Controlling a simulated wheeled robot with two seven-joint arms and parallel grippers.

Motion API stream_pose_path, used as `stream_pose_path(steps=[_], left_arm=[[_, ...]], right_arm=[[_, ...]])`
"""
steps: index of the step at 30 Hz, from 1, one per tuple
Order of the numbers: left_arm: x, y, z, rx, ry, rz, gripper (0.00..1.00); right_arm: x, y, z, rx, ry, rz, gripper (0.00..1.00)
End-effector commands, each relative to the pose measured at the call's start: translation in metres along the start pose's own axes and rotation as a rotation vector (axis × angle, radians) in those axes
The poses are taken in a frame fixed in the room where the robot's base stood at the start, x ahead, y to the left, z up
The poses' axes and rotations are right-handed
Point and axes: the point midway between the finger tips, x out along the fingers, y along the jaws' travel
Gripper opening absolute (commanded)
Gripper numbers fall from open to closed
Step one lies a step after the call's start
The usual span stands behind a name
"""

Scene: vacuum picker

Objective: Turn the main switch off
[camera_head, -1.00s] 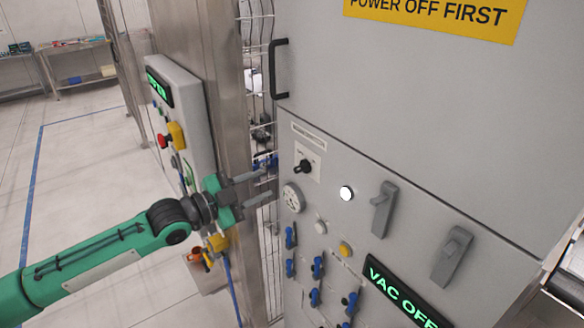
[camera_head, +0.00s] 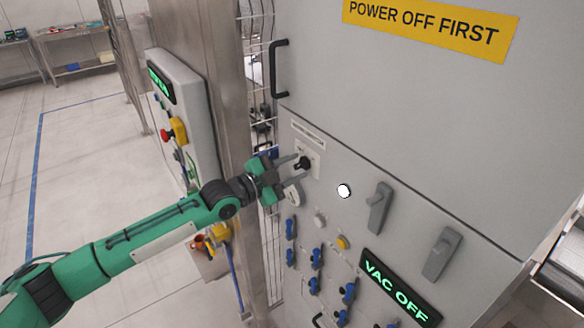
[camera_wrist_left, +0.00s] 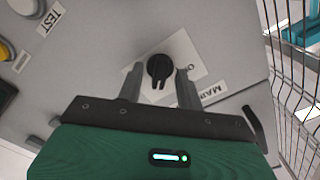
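The main switch is a black rotary knob (camera_head: 302,163) on a white plate at the upper left of the grey cabinet front. In the left wrist view the knob (camera_wrist_left: 159,68) sits on its plate (camera_wrist_left: 184,50) beside partly visible "MAIN" and "ON" lettering. My left gripper (camera_head: 296,168) is open at the panel, with its fingers on either side of the knob. In the left wrist view the left gripper (camera_wrist_left: 159,80) also has a finger on each side of the knob, with gaps showing. My right gripper is not in view.
A white lamp (camera_head: 344,191), grey lever handles (camera_head: 379,208), blue valves (camera_head: 316,258) and a green "VAC OFF" display (camera_head: 400,292) are on the same cabinet. A control box with a red button (camera_head: 167,135) stands left. A wire mesh (camera_wrist_left: 298,85) shows at right.

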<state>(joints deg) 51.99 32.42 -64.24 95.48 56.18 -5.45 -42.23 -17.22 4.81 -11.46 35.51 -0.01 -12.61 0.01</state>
Motion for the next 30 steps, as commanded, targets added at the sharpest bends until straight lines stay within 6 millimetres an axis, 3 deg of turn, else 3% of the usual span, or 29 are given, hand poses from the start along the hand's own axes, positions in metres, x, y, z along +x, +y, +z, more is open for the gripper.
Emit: stream_pose_path(steps=[1,6,20,30], left_arm=[[0.000,0.000,0.000,0.000,0.000,0.000,0.34],[0.000,0.000,0.000,0.000,0.000,0.000,0.01],[0.000,0.001,0.001,-0.073,0.001,-0.001,0.00],[0.000,0.003,0.002,-0.337,0.002,-0.001,0.00]], right_arm=[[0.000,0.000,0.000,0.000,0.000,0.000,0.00],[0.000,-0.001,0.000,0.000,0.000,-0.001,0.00],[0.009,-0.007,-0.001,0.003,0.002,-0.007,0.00],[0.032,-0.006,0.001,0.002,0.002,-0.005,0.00]])
